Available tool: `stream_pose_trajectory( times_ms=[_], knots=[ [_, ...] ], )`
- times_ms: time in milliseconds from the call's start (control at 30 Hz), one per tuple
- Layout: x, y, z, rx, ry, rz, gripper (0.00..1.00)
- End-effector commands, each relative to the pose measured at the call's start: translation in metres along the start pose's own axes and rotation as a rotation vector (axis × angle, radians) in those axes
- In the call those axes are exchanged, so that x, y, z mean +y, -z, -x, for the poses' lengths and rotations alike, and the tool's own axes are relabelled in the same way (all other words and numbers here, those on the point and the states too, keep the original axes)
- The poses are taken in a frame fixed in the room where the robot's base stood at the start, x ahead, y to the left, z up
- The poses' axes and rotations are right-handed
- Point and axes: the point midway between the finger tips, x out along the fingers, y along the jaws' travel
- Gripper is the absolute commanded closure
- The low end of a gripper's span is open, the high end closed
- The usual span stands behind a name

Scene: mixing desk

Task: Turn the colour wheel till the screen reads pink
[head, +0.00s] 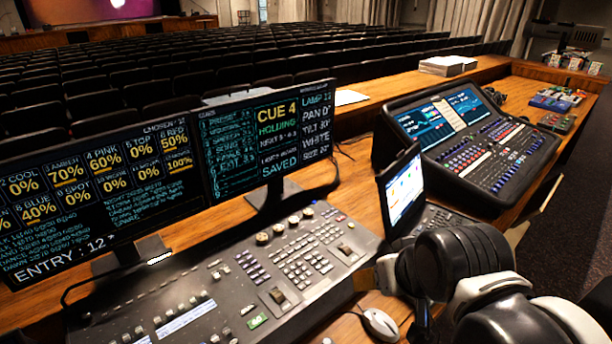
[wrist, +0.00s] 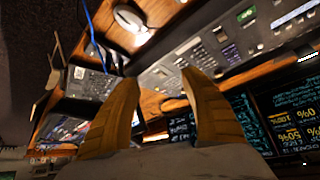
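The right-hand monitor (head: 266,140) shows "CUE 4 HOLDING" and a column reading LAMP 12, PAN 0, TILT 30, WHITE, SIZE; its colour line reads white. In the wrist view the console (wrist: 225,45) lies beyond my gripper (wrist: 158,79). Its two tan fingers are apart with nothing between them. In the head view my gripper is at the console's right edge, partly hidden by my arm, away from the knobs.
The left monitor (head: 100,190) lists percentages and "ENTRY: 12". A laptop (head: 402,190) stands right of the console, with a sound mixer (head: 480,140) behind it. A mouse (head: 380,324) lies at the front. Space above the console is clear.

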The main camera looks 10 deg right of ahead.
Motion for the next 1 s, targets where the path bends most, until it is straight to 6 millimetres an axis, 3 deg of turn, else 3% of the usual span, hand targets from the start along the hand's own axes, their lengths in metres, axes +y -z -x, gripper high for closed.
stream_pose_trajectory(
  times_ms=[233, 467, 700, 833, 1000],
  knots=[
    [-0.019, 0.106, -0.002, -0.121, 0.001, -0.156, 0.47],
    [-0.043, 0.196, -0.043, -0.247, -0.026, -0.321, 0.47],
    [-0.075, 0.262, -0.118, -0.372, -0.085, -0.487, 0.47],
    [-0.093, 0.282, -0.169, -0.435, -0.129, -0.575, 0.47],
    [-0.114, 0.289, -0.232, -0.505, -0.193, -0.674, 0.47]
  ],
)
